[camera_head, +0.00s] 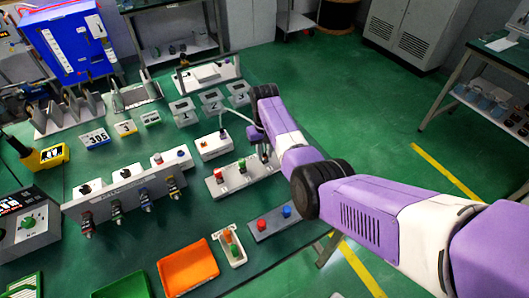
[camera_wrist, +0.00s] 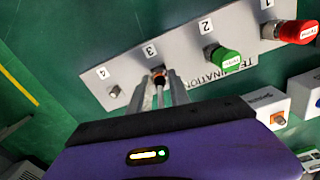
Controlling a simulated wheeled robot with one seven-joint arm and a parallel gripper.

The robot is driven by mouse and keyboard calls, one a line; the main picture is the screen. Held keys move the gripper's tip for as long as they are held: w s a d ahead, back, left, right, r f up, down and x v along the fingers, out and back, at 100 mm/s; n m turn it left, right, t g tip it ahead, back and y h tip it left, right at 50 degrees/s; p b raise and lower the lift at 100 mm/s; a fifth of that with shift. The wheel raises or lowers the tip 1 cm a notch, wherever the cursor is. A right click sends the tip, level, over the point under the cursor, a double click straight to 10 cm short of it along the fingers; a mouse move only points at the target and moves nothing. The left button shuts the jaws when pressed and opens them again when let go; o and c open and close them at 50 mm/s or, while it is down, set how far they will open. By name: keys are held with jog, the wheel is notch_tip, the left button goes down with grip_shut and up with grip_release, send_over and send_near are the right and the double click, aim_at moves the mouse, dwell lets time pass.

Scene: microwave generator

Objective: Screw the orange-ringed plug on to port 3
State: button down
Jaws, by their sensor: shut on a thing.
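The grey-white termination panel (camera_wrist: 185,62) lies across the wrist view with ports numbered 1 to 4. It also shows in the head view (camera_head: 228,184). Port 1 carries a red cap (camera_wrist: 295,32) and port 2 a green cap (camera_wrist: 226,60). Port 4 (camera_wrist: 114,91) is a bare metal connector. My gripper (camera_wrist: 161,84) is at port 3, with its fingers shut on a small dark part with an orange tint, the orange-ringed plug (camera_wrist: 158,77). The fingers hide most of the plug and port 3, so I cannot tell how far it is seated.
A white box (camera_head: 213,146) with a knob stands just behind the panel. The green floor to the right is free.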

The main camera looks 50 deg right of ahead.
jog(key=m, duration=0.4)
jog(key=shift+m, duration=1.9)
jog(key=c, duration=1.2)
grip_release()
jog(key=shift+r+b, duration=0.4)
jog(key=shift+r, duration=3.5)
